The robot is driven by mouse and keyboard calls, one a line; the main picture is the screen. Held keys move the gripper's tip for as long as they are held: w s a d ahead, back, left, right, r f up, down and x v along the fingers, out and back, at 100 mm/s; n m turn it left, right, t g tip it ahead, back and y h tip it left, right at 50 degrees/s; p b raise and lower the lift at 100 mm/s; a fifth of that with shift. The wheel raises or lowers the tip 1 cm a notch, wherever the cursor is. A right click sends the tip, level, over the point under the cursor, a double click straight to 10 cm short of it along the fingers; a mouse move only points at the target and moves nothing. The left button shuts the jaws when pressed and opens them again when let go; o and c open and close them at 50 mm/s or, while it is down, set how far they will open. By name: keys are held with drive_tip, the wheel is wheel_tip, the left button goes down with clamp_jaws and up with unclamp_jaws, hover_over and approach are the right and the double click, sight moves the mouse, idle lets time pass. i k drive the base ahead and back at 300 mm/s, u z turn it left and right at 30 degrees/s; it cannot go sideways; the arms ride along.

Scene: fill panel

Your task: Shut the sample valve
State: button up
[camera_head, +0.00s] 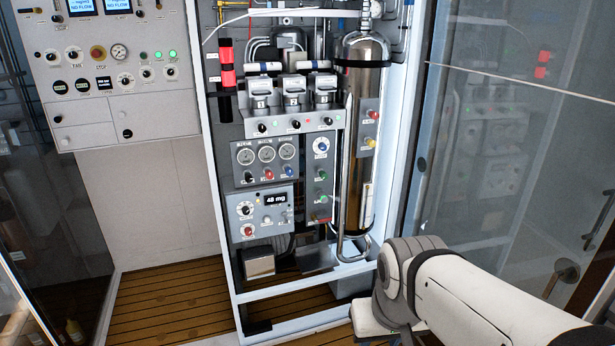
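The open cabinet holds a fill panel (262,223) with several small knobs, gauges and switches. I cannot tell which control is the sample valve, because the labels are too small to read. Candidates are the row of small knobs under the three gauges (267,154), the column of knobs (321,172) beside them, and the red and yellow knobs on the plate (369,128) by the tall steel cylinder (358,205). My white arm reaches in from the lower right, in front of the cabinet's lower right corner. My gripper's fingers do not show.
The glass door (480,180) stands on the right of the cabinet, near my arm. A grey control box (126,110) hangs at the left. A small box (258,262) sits low in the cabinet. The wooden slatted floor (165,308) at the left front is clear.

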sight(322, 174)
drive_tip(key=u, duration=0.2)
drive_tip(key=i, duration=1.15)
drive_tip(key=z, duration=0.35)
